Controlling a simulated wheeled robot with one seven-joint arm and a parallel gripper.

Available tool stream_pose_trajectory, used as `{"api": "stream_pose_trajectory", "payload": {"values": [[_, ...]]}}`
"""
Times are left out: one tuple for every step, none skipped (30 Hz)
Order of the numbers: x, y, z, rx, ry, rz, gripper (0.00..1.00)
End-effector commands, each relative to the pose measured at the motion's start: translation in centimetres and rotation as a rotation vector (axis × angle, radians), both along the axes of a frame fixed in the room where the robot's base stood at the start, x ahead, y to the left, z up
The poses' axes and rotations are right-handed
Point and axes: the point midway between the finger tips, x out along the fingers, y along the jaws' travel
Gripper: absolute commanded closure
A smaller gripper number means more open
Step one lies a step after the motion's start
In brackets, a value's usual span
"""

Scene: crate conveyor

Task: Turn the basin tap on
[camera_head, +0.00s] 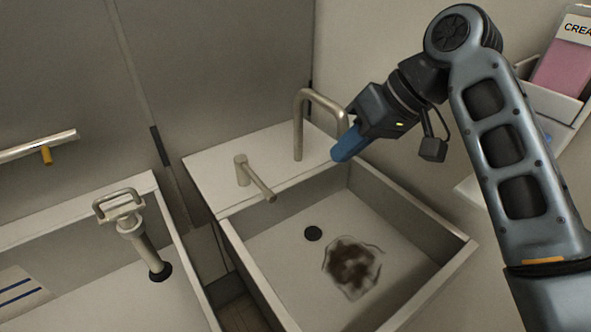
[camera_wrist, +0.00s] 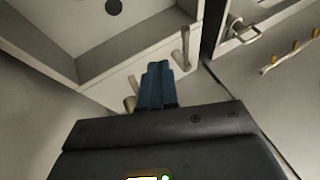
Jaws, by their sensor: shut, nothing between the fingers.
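The basin (camera_head: 455,250) is a pale square sink with a dark drain and a brown stain on its floor. On its back ledge stands a metal hooked spout (camera_head: 298,125). Left of the spout is a lever handle (camera_head: 258,181), its bar pointing forward and right over the basin rim. My gripper (camera_head: 343,150) has blue fingers, shut and empty, beside the spout's down-turned end; I cannot tell if they touch. In the wrist view the fingers (camera_wrist: 157,70) point toward the ledge, with the lever (camera_wrist: 185,48) just right of them and a partly hidden metal piece at their left.
A second basin (camera_head: 190,285) with a handled metal fitting (camera_head: 130,219) stands to the left, across a narrow gap. A rail (camera_head: 40,146) is on the left wall. A holder with a pink item (camera_head: 563,66) is at the upper right.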

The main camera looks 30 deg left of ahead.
Motion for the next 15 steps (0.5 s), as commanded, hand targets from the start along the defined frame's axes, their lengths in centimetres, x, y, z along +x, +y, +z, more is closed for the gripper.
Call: {"api": "stream_pose_trajectory", "payload": {"values": [[0.01,-0.01,0.10,-0.003,0.000,0.003,1.00],[0.00,-0.01,0.14,-0.004,0.000,0.004,1.00],[0.00,-0.01,0.17,-0.005,0.001,0.005,1.00],[0.01,-0.02,0.18,-0.005,0.001,0.005,1.00],[0.00,-0.03,0.18,-0.005,0.001,0.005,1.00],[0.00,-0.01,0.17,-0.005,0.001,0.005,1.00],[0.00,-0.01,0.17,-0.004,0.000,0.004,1.00],[0.00,-0.01,0.17,-0.004,0.000,0.004,1.00],[0.00,-0.02,0.17,-0.004,0.000,0.004,1.00],[0.00,-0.01,0.16,-0.004,0.000,0.004,1.00],[-0.01,0.00,0.13,-0.004,0.000,0.004,1.00],[-0.02,0.05,0.06,-0.004,0.000,0.004,1.00],[-0.04,0.12,-0.05,-0.004,0.001,0.004,1.00],[-0.09,0.21,-0.20,-0.005,0.001,0.004,1.00],[-0.15,0.38,-0.46,-0.004,0.002,0.004,1.00]]}}
